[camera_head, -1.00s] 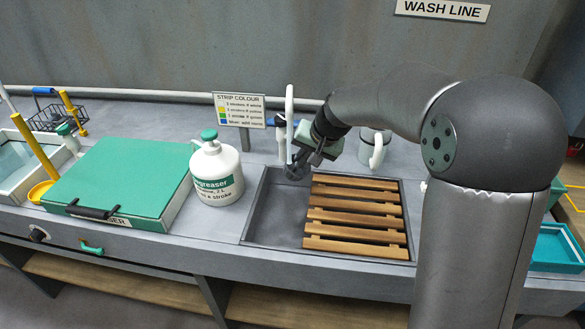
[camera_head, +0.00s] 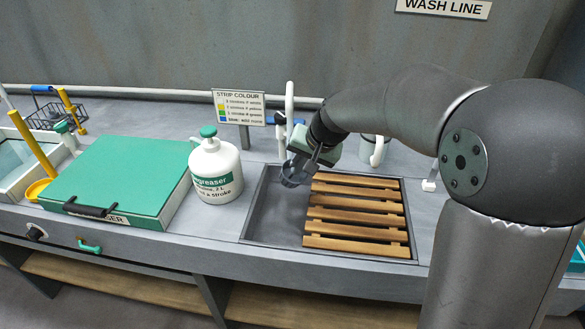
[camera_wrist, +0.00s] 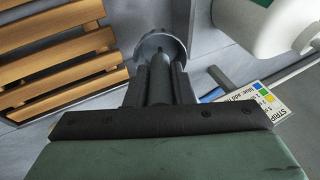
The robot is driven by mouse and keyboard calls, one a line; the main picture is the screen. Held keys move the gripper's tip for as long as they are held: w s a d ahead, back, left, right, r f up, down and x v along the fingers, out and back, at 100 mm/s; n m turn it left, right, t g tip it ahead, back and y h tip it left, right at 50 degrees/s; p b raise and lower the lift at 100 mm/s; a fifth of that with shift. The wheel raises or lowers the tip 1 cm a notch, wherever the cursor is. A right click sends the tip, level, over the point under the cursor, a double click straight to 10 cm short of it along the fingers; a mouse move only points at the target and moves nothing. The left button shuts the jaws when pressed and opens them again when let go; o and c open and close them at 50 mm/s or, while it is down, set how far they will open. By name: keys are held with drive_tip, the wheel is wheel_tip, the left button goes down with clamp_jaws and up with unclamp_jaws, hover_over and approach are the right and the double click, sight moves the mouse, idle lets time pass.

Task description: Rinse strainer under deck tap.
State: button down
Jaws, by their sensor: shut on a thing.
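My gripper (camera_head: 311,163) is shut on a small grey round strainer (camera_head: 293,175), held over the left, open part of the sink. In the wrist view the strainer (camera_wrist: 150,40) shows as a grey ring beyond the fingers, its handle between them. The white deck tap (camera_head: 289,105) rises behind the sink, just behind and left of my gripper. Its blue lever (camera_head: 272,121) is at its side and partly hidden. No water is visible from the tap. Whether the strainer lies under the spout I cannot tell.
A wooden slatted rack (camera_head: 355,215) covers the sink's right part. A white degreaser jug (camera_head: 215,172) stands close to the sink's left. A strip colour sign (camera_head: 239,108) and a grey mug (camera_head: 371,146) stand behind. A green-lidded box (camera_head: 120,178) is farther left.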

drive_tip(key=s, duration=0.2)
drive_tip(key=s+b, duration=0.1)
drive_tip(key=s, duration=0.1)
drive_tip(key=shift+s+d, duration=0.2)
drive_tip(key=shift+s, duration=0.1)
drive_tip(key=shift+r, duration=0.1)
idle(1.1)
drive_tip(key=s+r+p, duration=0.1)
drive_tip(key=s+r, duration=0.3)
drive_tip(key=s, duration=0.1)
drive_tip(key=shift+d, duration=0.2)
idle(0.7)
